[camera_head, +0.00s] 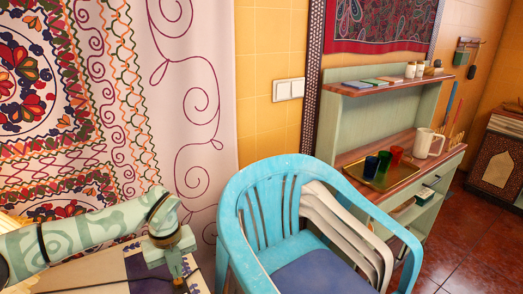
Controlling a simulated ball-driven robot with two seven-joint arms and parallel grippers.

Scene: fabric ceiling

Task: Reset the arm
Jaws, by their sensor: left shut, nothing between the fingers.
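My left arm, pale green with a swirl pattern, comes in from the left at the bottom of the head view. It bends down at the wrist to my left gripper (180,280), which is shut and empty. The gripper points down over a light surface with a dark panel and a purple flower pattern (150,272). Its fingertips are small and close to the lower edge of the picture. My right gripper is not in view.
A turquoise plastic chair (240,190) with a blue seat stands right of the gripper, white chair backs (345,235) behind its rim. A green shelf unit (385,125) holds a tray (372,182), cups and a white mug (428,143). Patterned fabric (190,110) hangs behind the arm.

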